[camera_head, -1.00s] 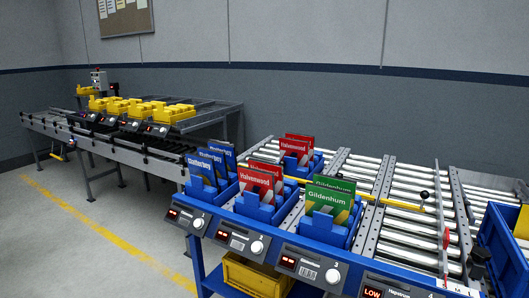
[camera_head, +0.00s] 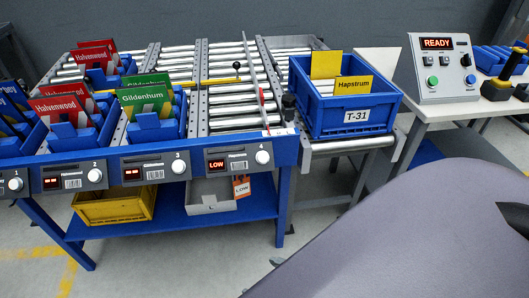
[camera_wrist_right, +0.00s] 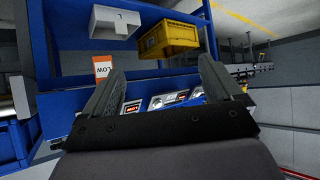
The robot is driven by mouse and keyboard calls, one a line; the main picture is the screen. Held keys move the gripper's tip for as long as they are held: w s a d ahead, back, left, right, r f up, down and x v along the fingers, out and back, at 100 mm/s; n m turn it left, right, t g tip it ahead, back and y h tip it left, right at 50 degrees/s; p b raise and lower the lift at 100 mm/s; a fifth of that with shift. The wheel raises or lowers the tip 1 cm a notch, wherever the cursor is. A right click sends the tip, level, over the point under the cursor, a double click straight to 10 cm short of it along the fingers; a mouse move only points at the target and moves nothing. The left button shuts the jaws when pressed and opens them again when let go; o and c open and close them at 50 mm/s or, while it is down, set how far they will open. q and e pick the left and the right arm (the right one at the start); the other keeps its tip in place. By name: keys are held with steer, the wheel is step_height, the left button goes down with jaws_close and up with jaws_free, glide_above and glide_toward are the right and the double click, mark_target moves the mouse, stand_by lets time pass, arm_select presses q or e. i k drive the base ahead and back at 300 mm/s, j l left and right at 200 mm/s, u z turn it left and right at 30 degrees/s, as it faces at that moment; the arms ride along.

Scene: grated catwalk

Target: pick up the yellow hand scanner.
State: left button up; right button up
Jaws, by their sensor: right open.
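A yellow and black device that looks like the hand scanner (camera_head: 511,64) stands tilted at the right edge of the head view. Its lower end is at a black holder (camera_head: 496,91) on a white-topped table (camera_head: 447,108); I cannot tell how it sits in it. My right gripper (camera_wrist_right: 160,78) is open and empty in the wrist view, with the blue flow rack beyond its fingers. The scanner does not show in the wrist view. My right arm fills the lower right of the head view, well below the scanner. My left gripper is out of view.
A control box reading READY (camera_head: 438,66) stands left of the scanner. A blue tote labelled T-31 (camera_head: 346,116) sits on rollers left of the table. Blue bins (camera_head: 492,55) lie behind the scanner. A yellow crate (camera_head: 114,207) is on the rack's lower shelf.

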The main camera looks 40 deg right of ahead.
mark_target(504, 81)
steer(key=z, duration=2.7)
steer(key=u, duration=1.75)
steer(key=l, duration=0.35)
steer(key=i+l, duration=0.15)
steer(key=l, duration=0.25)
steer(key=l+z, duration=0.1)
steer(key=l, duration=0.25)
steer(key=i, duration=0.1)
